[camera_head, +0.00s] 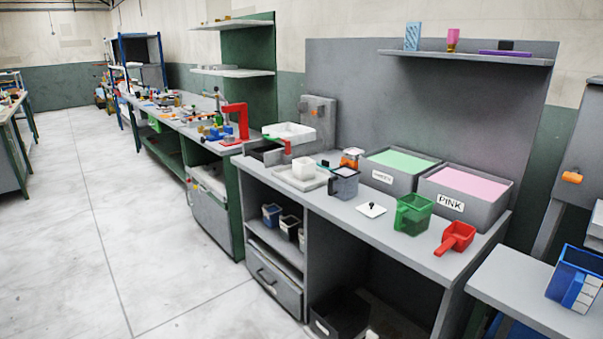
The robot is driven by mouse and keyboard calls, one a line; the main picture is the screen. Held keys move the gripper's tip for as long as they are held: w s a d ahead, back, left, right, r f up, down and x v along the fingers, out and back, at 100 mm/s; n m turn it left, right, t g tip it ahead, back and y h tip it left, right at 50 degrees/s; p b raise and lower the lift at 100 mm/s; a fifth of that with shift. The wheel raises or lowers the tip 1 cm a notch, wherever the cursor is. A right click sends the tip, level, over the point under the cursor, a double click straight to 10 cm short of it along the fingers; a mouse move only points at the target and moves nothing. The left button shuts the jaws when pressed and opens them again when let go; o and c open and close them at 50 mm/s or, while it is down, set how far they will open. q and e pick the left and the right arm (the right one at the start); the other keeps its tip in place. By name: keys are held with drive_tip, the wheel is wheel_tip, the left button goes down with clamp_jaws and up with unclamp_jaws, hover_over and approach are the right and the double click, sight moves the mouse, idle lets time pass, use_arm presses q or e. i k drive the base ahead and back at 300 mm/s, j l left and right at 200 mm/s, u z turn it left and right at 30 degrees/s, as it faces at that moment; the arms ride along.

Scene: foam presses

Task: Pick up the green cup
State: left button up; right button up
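The green cup (413,214) stands upright on the grey workbench (395,233), right of its middle and near the front edge. It looks square and see-through, with its handle side toward the left. A red scoop (456,238) lies to its right, apart from it. The grey bin marked PINK (479,209) stands behind it. Neither of my grippers shows in this view.
A green-filled bin (395,181), a white square lid with a black knob (371,209) and a dark-grey cup (344,183) stand left of the green cup. A shelf (465,58) hangs above. The floor (160,250) in front is clear.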

sight(413, 212)
drive_tip(key=z, duration=0.2)
drive_tip(key=i+j+z, duration=0.4)
drive_tip(key=j+z, duration=0.15)
drive_tip(key=j, duration=0.15)
drive_tip(key=i+j+z, duration=0.15)
drive_tip(key=j+z, duration=0.15)
drive_tip(key=j, duration=0.1)
